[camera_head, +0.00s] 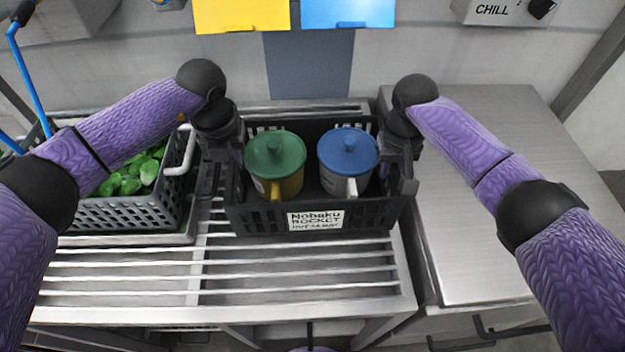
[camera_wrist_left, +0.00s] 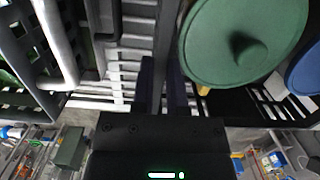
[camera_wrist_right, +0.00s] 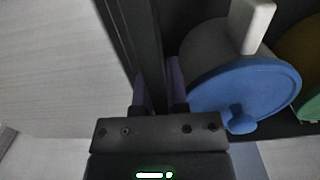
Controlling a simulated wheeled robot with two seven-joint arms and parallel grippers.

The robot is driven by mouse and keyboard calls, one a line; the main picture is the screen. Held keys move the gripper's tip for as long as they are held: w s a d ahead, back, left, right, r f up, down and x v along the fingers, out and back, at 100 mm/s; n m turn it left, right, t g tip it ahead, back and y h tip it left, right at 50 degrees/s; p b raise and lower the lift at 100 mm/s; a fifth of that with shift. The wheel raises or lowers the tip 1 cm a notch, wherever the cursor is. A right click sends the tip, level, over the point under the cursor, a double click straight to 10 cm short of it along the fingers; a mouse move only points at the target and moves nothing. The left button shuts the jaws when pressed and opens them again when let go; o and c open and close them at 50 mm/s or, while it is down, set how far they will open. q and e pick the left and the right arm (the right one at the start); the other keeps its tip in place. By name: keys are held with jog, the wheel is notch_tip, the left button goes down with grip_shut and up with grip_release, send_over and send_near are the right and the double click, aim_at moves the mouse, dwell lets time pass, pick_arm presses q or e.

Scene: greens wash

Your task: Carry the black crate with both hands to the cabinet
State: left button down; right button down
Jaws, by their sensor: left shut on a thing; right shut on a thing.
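The black crate (camera_head: 262,220) is in the middle of the head view, over the slatted metal rack, with a white label (camera_head: 315,220) on its front. Whether it touches the slats I cannot tell. Inside stand a yellow mug with a green lid (camera_head: 275,155) and a pale mug with a blue lid (camera_head: 348,152). My left gripper (camera_wrist_left: 163,82) is shut on the crate's left wall. My right gripper (camera_wrist_right: 160,85) is shut on its right wall; the wall shows between the fingers in the right wrist view. The head view partly hides both fingertips.
A grey basket (camera_head: 130,213) with green leaves and a white handle stands close on the left. A bare steel cabinet top (camera_head: 475,190) lies to the right. A CHILL box (camera_head: 500,12) and yellow and blue panels are at the back.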

pick_arm(q)
jog(key=shift+r, duration=0.15)
pick_arm(e)
jog(key=shift+r, duration=0.1)
dwell(0.3)
